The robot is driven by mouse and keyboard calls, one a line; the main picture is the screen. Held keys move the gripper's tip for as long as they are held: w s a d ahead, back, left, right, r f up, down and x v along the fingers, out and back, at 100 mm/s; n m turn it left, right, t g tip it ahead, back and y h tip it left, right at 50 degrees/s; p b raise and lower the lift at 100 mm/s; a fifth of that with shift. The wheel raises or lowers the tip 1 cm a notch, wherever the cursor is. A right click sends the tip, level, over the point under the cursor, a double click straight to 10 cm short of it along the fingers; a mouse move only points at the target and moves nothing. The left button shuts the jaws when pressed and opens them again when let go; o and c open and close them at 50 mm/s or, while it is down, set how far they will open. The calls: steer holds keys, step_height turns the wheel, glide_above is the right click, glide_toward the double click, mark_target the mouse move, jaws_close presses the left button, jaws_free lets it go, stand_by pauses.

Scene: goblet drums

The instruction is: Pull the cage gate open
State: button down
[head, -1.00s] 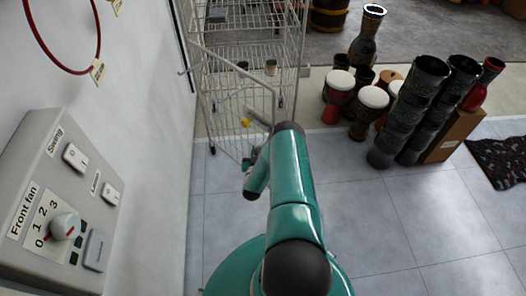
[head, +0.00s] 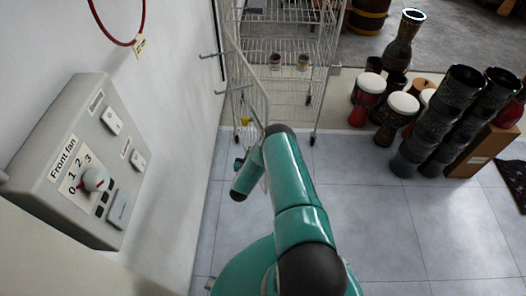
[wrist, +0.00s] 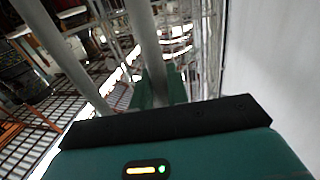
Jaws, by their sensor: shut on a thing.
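The cage gate (head: 250,75) is a white wire frame on the front of the wire cage (head: 290,45). It stands swung out from the cage front toward me and shows nearly edge-on near the white wall. My gripper (head: 248,128) is at the gate's near edge, partly hidden behind my green arm. In the wrist view my green fingers (wrist: 158,88) are shut on a pale upright bar (wrist: 147,45) of the gate. The exact contact is partly hidden by the gripper's dark front edge.
Two small cups (head: 303,62) stand on a cage shelf. Goblet drums (head: 403,104) and tall dark drums (head: 440,120) stand to the right. A fan control box (head: 85,160) and a red hoop (head: 141,22) are on the left wall. The tiled floor (head: 370,220) at front right is clear.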

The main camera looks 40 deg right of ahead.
steer(key=w+a, duration=0.2)
steer(key=a, duration=0.3)
steer(key=shift+w+a, duration=0.2)
steer(key=shift+a, duration=0.15)
steer(key=c, duration=1.5)
jaws_free()
steer(key=shift+o, duration=0.2)
steer(key=v, duration=1.4)
steer(key=shift+w, duration=0.1)
